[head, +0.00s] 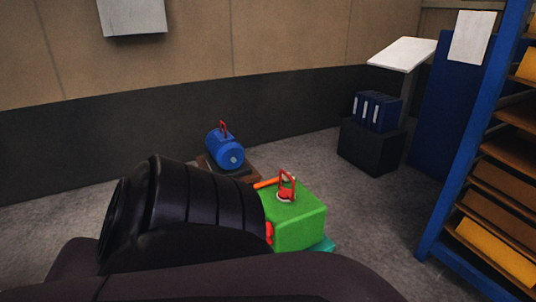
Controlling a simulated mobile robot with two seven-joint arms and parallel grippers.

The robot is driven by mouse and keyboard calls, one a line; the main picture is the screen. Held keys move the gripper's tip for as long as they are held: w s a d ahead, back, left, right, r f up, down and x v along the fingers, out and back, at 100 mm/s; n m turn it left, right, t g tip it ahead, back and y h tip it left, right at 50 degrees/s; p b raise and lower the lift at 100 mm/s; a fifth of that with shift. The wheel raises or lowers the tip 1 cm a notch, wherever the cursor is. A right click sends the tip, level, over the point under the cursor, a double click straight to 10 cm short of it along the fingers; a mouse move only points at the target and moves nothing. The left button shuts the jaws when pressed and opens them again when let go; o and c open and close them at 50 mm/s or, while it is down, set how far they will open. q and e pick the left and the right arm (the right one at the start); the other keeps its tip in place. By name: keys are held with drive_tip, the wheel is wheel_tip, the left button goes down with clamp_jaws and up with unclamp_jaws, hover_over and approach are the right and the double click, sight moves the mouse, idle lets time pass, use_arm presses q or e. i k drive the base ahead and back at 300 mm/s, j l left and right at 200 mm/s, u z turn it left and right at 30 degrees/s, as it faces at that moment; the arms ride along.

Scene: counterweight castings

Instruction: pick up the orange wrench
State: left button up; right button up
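An orange bar-like thing (267,183), which looks like the orange wrench, lies at the back left of the top of a green block (301,232). Only a short length of it shows, and I cannot tell its full shape. A red handle (288,185) on a pale round base stands upright on the block's top. My own dark arm parts fill the lower left and hide the block's left side. Neither of my grippers is in view.
A blue motor-like cylinder (224,150) with a red handle sits on a brown base behind the block. A blue shelf rack (463,165) stands at right. A black box (371,148) carrying blue binders (376,111) stands at the back. Grey floor between is clear.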

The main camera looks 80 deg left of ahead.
sight(267, 183)
drive_tip(key=u, duration=2.45)
